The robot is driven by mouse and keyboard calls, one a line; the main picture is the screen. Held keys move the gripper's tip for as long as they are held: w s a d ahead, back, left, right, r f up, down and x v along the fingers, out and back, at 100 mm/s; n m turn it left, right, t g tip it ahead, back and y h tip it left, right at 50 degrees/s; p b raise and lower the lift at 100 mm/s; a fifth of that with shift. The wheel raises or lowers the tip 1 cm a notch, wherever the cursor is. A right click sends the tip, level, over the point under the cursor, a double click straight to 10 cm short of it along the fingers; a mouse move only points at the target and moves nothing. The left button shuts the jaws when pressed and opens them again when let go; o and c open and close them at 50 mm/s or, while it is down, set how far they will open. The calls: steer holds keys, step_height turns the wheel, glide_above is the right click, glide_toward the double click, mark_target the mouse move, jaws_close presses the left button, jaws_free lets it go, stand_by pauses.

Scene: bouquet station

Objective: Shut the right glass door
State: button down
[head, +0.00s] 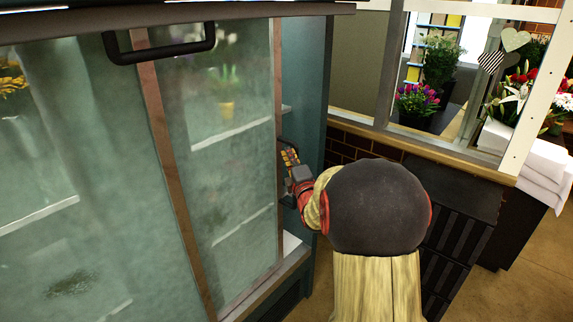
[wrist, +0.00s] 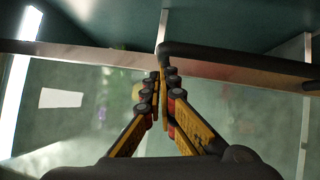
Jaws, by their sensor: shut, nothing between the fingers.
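The right glass door (head: 225,150) is the narrower-looking pane of the cooler, with brown edge strips. Its right edge stands apart from the cooler's right wall (head: 308,95), so a tall gap with shelf ends shows there. My gripper (head: 289,158) is at this right edge, about mid-height, partly hidden by my arm. In the wrist view, my gripper's fingers (wrist: 160,78) are together and empty. Their tips are at the door's edge strip, close to the end of a black bar handle (wrist: 240,62). I cannot tell whether they touch it.
The left glass door (head: 75,170) fills the left side. A black handle (head: 160,45) crosses the top. Shelves and blurred flowers show behind the glass. A brick-faced counter (head: 350,148) with a wooden ledge stands close on the right. Potted flowers (head: 418,100) and white cloths (head: 522,152) are beyond.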

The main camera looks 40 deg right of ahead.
steer(key=shift+w+d, duration=0.1)
steer(key=shift+d, duration=0.25)
steer(key=w+d+b, duration=0.1)
steer(key=d+b, duration=0.3)
steer(key=d, duration=1.5)
steer(key=shift+w+d+r, duration=0.25)
steer(key=shift+d, duration=0.05)
steer(key=shift+r, duration=0.1)
